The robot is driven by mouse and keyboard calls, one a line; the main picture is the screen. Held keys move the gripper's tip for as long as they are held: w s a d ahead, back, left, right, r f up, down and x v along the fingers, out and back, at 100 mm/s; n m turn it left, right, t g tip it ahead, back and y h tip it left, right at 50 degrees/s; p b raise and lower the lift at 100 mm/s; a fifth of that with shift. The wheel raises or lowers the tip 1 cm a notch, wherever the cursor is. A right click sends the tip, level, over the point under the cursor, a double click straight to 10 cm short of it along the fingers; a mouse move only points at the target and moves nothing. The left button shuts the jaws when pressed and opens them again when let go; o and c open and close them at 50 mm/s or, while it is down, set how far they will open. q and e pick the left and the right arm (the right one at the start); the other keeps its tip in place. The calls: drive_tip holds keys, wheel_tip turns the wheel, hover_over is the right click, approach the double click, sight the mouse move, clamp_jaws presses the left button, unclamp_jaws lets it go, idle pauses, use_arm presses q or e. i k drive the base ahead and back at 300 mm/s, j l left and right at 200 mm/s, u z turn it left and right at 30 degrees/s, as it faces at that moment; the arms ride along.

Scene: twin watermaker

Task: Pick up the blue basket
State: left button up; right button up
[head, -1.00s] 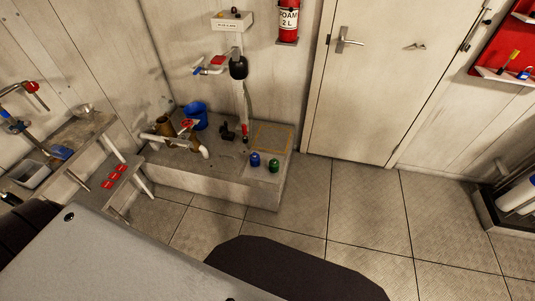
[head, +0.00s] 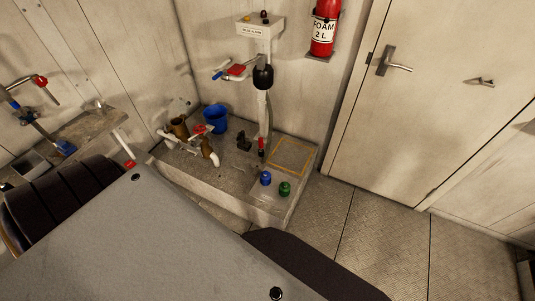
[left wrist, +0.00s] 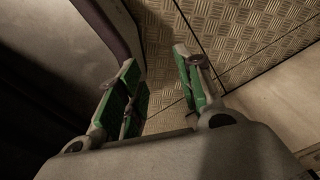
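The blue basket looks like a blue bucket (head: 215,119). It stands upright on the raised grey platform (head: 232,181) by the wall, behind brown pipe fittings (head: 180,128) and a red-handled valve (head: 202,130). My left gripper (left wrist: 161,84) shows in the left wrist view, its green-padded fingers apart with nothing between them, above patterned floor plates. The bucket is not in that view. My right gripper is not in view, and neither gripper shows in the head view.
A standing pipe with a white box (head: 260,27) rises right of the bucket. A blue bottle (head: 265,178) and a green bottle (head: 285,188) stand at the platform's front. A workbench (head: 75,138) is at left. Open floor (head: 385,225) lies before the door (head: 420,100).

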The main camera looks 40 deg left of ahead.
sight(265, 176)
drive_tip(key=i+l+u, duration=0.15)
drive_tip(key=i+u, duration=0.3)
drive_tip(key=i+l+u, duration=0.85)
